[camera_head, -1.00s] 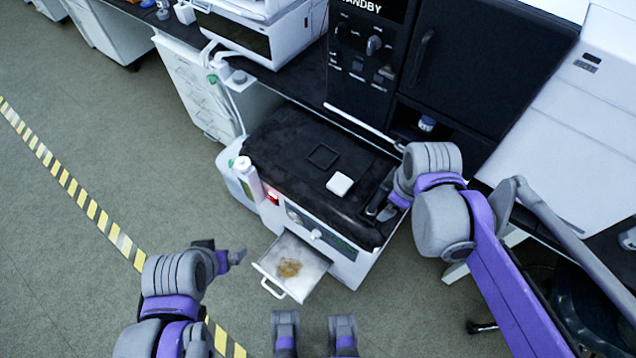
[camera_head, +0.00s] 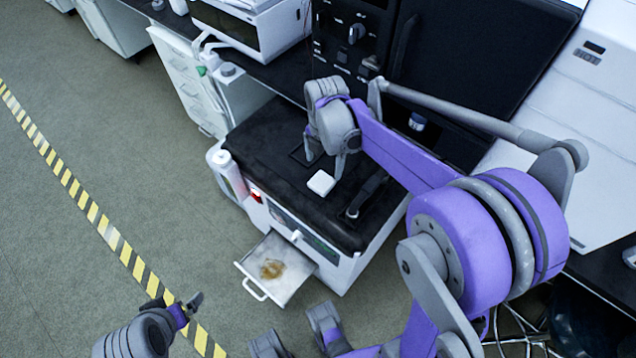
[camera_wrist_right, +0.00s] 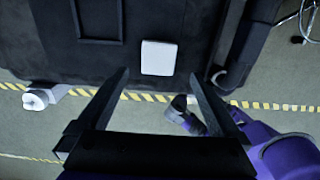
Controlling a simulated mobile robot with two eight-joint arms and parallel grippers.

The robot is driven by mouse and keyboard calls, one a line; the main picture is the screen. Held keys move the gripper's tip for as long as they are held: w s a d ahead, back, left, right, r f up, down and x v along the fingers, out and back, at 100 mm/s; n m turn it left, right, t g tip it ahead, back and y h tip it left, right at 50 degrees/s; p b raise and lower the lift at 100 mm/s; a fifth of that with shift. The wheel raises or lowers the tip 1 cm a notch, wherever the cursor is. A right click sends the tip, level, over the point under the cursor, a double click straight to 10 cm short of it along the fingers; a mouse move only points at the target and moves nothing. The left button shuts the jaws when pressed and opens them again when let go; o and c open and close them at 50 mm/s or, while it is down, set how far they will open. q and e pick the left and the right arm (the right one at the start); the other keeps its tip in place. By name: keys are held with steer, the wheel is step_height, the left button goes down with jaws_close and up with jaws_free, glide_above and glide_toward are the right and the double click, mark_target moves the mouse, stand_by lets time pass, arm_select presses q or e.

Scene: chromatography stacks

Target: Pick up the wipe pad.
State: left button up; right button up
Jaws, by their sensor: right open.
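The wipe pad, a small white square with rounded corners (camera_head: 321,182), lies flat on the black top of the white instrument (camera_head: 262,140). My right gripper (camera_head: 325,164) is open and empty, pointing down over that top close to the pad. In the right wrist view the pad (camera_wrist_right: 158,58) shows just beyond the fingertips, centred between the two open fingers (camera_wrist_right: 159,73). I cannot tell the exact height of the fingertips above it. My left gripper (camera_head: 188,304) is at the lower left, away from the instrument; its jaw opening is unclear.
An open drawer (camera_head: 296,285) with a brown stain in it juts from the instrument's front. A white bottle (camera_head: 231,174) stands at its left side. A black outlined square (camera_wrist_right: 98,40) and a dark handle-like part (camera_head: 366,194) flank the pad. A black cabinet stands behind.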

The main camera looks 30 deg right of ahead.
mark_target(322, 181)
steer(key=f, duration=0.4)
steer(key=f+b, duration=0.1)
steer(key=f, duration=0.2)
steer(key=shift+a+f, duration=0.2)
steer(key=shift+f, duration=0.2)
steer(key=shift+c, duration=0.2)
steer(key=c, duration=1.2)
